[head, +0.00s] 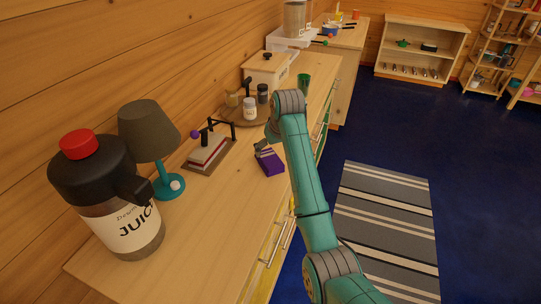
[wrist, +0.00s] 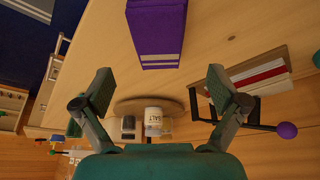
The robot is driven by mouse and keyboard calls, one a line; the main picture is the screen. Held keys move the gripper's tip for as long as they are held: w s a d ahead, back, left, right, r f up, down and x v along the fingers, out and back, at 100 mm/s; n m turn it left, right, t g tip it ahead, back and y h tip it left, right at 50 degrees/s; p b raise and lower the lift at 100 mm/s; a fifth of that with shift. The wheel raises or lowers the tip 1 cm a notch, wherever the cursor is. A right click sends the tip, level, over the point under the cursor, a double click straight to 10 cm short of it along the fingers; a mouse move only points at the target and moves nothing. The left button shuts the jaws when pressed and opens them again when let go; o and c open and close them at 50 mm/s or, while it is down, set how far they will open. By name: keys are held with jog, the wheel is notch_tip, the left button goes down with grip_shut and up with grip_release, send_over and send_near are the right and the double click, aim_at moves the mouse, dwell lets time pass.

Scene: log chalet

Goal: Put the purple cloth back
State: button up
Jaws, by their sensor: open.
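The purple cloth (head: 269,161) is a folded, block-like bundle with pale stripes, lying on the wooden counter top. It also shows at the top of the wrist view (wrist: 157,32), with its striped end toward my gripper. My gripper (wrist: 160,85) is open and empty, its fingers spread apart short of the cloth. In the head view my gripper (head: 262,143) hangs above the counter at the cloth's far end, and partly hides that end. I cannot tell whether it touches the cloth.
A holder (head: 207,153) with white and red contents and a purple-knobbed black arm stands left of the cloth. A round board (head: 236,116) with a salt jar (head: 250,108) and other jars is behind. A lamp (head: 148,130), juice jug (head: 108,190) and green cup (head: 304,83) also stand there.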

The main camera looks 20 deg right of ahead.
jog(key=shift+v, duration=2.75)
